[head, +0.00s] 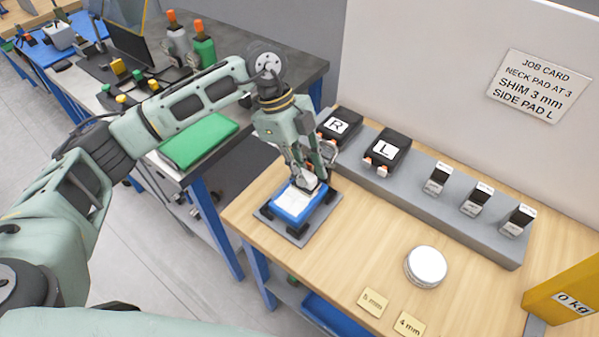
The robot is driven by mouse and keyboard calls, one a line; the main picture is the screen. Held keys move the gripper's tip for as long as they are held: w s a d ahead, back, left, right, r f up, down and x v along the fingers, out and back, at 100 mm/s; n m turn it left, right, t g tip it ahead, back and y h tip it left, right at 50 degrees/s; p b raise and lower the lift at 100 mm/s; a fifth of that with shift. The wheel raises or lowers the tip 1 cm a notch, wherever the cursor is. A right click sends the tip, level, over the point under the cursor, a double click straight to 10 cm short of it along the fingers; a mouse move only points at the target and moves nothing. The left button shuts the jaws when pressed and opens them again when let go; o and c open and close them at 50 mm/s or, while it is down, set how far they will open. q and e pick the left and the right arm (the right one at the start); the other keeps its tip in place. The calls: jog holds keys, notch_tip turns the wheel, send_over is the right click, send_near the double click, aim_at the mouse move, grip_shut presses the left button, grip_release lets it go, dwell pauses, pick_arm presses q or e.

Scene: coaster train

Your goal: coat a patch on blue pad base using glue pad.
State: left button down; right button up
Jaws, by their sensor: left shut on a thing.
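The blue pad base (291,215) sits on a dark grey plate (271,215) near the left edge of the wooden table. Its top shows a pale, whitish face. My left gripper (308,184) reaches down from above, over the far right part of the blue base. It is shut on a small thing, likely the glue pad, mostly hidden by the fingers. The held thing is at or just above the top of the base; I cannot tell whether it touches. My right gripper is not in view.
A grey ledge (400,203) along the back holds black blocks marked R (338,127) and L (386,151) and several small labelled blocks. A round white tin (426,265), yellow tags (373,302) and a yellow scale (570,295) stand to the right. The table's middle is clear.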

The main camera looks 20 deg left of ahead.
pick_arm(q)
jog(key=shift+r, duration=0.15)
jog(key=shift+s+a+p, duration=0.3)
jog(key=shift+s+p, duration=0.3)
jog(key=shift+s, duration=0.1)
jog(key=shift+s+a, duration=0.2)
jog(key=shift+s, duration=0.35)
jog(key=shift+s+a, duration=0.15)
jog(key=shift+s, duration=0.4)
jog(key=shift+p, duration=0.3)
jog(key=shift+r+p, duration=2.4)
jog(key=shift+r, duration=0.45)
notch_tip(320, 180, up, 3)
jog(key=shift+p, duration=1.25)
